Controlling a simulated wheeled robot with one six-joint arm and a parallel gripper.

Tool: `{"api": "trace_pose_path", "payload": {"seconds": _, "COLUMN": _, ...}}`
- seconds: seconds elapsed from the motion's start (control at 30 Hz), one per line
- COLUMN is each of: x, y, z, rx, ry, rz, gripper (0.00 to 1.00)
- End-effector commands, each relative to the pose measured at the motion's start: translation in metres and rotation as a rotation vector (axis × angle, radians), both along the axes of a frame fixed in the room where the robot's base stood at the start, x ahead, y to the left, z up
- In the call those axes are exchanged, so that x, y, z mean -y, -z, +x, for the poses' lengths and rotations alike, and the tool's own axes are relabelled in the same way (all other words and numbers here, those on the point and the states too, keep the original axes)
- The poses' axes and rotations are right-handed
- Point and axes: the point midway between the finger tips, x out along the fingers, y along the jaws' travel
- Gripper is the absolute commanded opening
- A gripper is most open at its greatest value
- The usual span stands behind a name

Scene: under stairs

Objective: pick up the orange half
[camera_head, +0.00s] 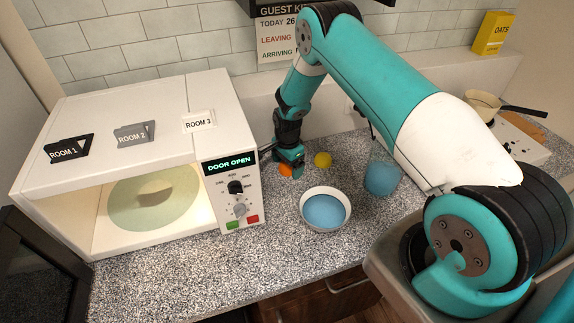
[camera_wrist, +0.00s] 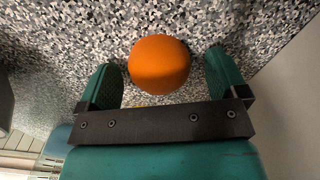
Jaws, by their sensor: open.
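The orange half (camera_wrist: 160,64) shows as a rounded orange shape on the speckled counter in the wrist view. It lies between and slightly beyond the two teal fingertips of my gripper (camera_wrist: 164,75), with a gap on each side. In the head view my gripper (camera_head: 289,156) points down at the counter, and the orange half (camera_head: 286,170) is partly hidden behind its fingers. My gripper is open and empty.
A yellow round fruit (camera_head: 322,159) lies just right of my gripper. A white bowl with blue contents (camera_head: 325,209) and a glass with blue contents (camera_head: 382,178) stand nearer and to the right. An open microwave (camera_head: 137,160) stands close on the left.

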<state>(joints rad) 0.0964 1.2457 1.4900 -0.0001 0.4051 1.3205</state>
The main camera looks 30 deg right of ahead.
Motion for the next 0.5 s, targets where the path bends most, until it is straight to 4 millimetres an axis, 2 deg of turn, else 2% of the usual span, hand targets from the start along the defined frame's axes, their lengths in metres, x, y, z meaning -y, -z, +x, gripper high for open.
{"api": "trace_pose_path", "payload": {"seconds": 0.1, "x": 0.0000, "y": 0.0001, "z": 0.0000, "rx": 0.000, "ry": 0.000, "rz": 0.000, "gripper": 0.89}}
{"api": "trace_pose_path", "payload": {"seconds": 0.33, "x": -0.0001, "y": -0.0001, "z": -0.0001, "rx": -0.001, "ry": 0.000, "rz": 0.000, "gripper": 0.37}}
{"api": "trace_pose_path", "payload": {"seconds": 0.5, "x": -0.0001, "y": -0.0003, "z": 0.0000, "rx": 0.000, "ry": 0.000, "rz": 0.000, "gripper": 0.37}}
